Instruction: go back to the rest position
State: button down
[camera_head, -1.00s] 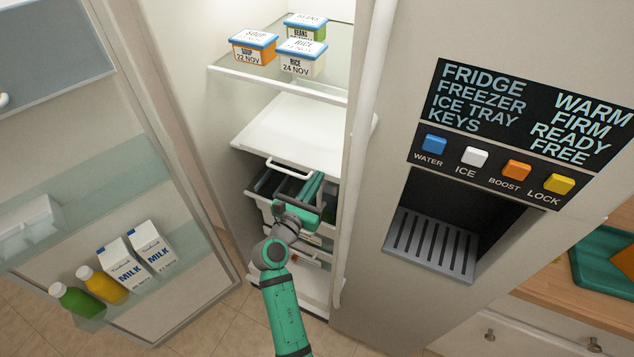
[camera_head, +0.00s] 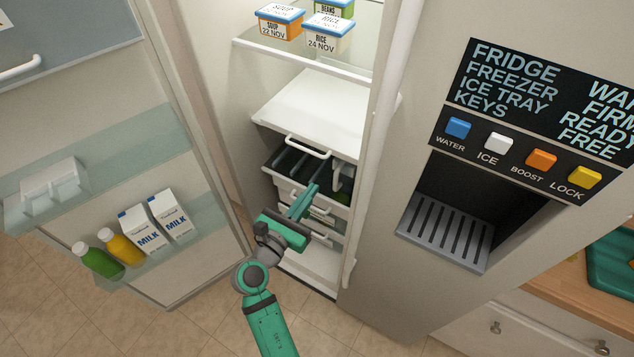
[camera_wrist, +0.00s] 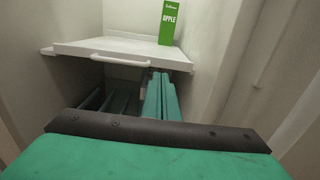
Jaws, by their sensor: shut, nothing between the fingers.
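My gripper (camera_head: 310,192) is teal and dark grey. In the head view it is in front of the open fridge, at the upper drawer (camera_head: 303,170), with its fingers together and nothing visible between them. In the wrist view the closed fingers (camera_wrist: 160,97) point toward the drawer below a white shelf (camera_wrist: 120,55). The drawer is pulled out part way and has dark dividers inside. My gripper's fingers hide part of its front. I cannot tell whether they touch it.
The fridge door (camera_head: 120,130) stands open on the left, with milk cartons (camera_head: 160,222) and bottles (camera_head: 110,255) on its shelf. The dispenser panel (camera_head: 540,120) is on the right. Labelled boxes (camera_head: 327,40) stand on the top shelf. A green carton (camera_wrist: 169,22) stands above the drawer.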

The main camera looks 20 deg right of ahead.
jog(key=shift+s+a, duration=0.25)
jog(key=s+a+f+m+t+y, duration=0.1)
jog(key=s+a+f+m+y, duration=0.35)
jog(key=s+f, duration=0.35)
jog(key=s+a+f+m+t+y, duration=0.1)
jog(key=s+a+f+m+y, duration=0.35)
jog(key=s+f, duration=0.3)
jog(key=s+a+r+m+y, duration=0.1)
jog(key=s+r+m, duration=0.2)
jog(key=s+m, duration=0.3)
jog(key=s+a+r+m+y, duration=0.1)
jog(key=s+r+m, duration=0.2)
jog(key=s+m, duration=0.2)
jog(key=s+a+r+m+t+y, duration=0.1)
jog(key=s+r+m+y, duration=0.1)
jog(key=s+m, duration=0.4)
jog(key=s+r, duration=0.1)
jog(key=s, duration=0.1)
jog(key=shift+s+a+r+m, duration=0.2)
jog(key=shift+s+r+m, duration=0.1)
jog(key=shift+r, duration=0.05)
